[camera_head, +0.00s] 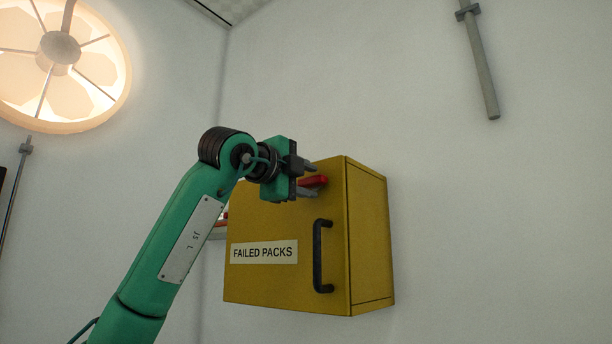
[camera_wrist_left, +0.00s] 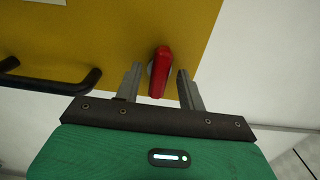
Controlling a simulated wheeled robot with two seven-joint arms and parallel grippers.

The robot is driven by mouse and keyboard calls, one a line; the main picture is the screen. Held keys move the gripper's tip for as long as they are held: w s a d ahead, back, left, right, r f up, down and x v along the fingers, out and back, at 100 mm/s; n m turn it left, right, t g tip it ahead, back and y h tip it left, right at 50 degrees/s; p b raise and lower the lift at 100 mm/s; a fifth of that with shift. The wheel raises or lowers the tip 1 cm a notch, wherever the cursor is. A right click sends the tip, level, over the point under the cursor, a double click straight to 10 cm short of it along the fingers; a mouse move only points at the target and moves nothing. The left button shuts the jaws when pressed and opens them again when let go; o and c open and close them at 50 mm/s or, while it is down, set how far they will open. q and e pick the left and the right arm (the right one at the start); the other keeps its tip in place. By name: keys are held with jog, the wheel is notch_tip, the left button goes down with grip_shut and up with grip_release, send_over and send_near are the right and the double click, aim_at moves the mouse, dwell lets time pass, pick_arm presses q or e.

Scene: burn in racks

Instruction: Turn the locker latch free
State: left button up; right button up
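The yellow locker (camera_head: 270,284) hangs on the wall, its door shut, with a "FAILED PACKS" label (camera_head: 264,252) and a black handle (camera_head: 322,257). The red latch (camera_head: 314,181) sits near the top of the door. In the left wrist view the latch (camera_wrist_left: 160,72) lies between the two fingers of my left gripper (camera_wrist_left: 161,85), with a gap on each side. My left gripper (camera_head: 311,181) is open at the latch in the head view. My right gripper is not in view.
The black handle also shows in the left wrist view (camera_wrist_left: 75,86). A grey pipe (camera_head: 480,65) is on the wall at upper right. The wall right of the locker is clear.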

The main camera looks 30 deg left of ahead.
pick_arm(q)
jog(key=shift+w+f, duration=0.1)
jog(key=shift+w, duration=0.05)
jog(key=shift+c, duration=0.2)
jog(key=c, duration=0.7)
